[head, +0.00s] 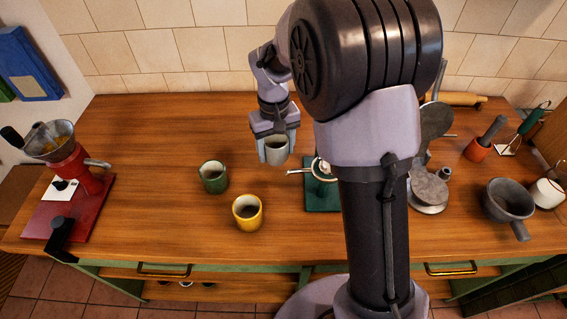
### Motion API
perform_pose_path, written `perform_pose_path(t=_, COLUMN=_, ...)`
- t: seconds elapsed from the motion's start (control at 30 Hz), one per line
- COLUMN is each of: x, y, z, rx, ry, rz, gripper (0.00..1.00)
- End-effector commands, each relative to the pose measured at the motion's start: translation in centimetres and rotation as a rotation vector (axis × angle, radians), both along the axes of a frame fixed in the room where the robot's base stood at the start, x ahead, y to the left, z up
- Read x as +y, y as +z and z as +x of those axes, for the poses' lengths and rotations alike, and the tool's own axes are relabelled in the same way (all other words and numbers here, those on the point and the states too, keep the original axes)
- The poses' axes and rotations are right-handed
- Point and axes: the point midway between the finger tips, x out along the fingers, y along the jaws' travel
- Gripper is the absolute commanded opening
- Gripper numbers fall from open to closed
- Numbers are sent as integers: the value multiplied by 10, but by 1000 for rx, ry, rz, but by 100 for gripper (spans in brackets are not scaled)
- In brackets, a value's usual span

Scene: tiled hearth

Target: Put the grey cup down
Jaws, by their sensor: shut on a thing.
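The grey cup (277,151) is between the fingers of my gripper (276,147), in the head view. My gripper is shut on it from above. The cup looks upright, over the back middle part of the wooden counter (150,200). I cannot tell for sure whether its base touches the wood. My gripper hides part of its rim and sides.
A green cup (213,178) and a yellow cup (247,212) stand to the front left of the grey cup. A dark green board (318,197) lies to its right, partly behind my arm. A red grinder (75,165) stands at far left. The back left counter is clear.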

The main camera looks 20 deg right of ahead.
Motion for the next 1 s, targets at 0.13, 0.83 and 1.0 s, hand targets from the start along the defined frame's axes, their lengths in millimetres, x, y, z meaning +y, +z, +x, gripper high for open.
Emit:
perform_pose_path(t=0.13, x=0, y=-35, z=0, rx=0, ry=0, rz=0, gripper=14)
perform_pose_path(t=0.83, x=0, y=-48, z=0, rx=-1, ry=0, rz=0, gripper=83)
perform_pose_path(t=1.0, x=0, y=-45, z=0, rx=-1, ry=0, rz=0, gripper=83)
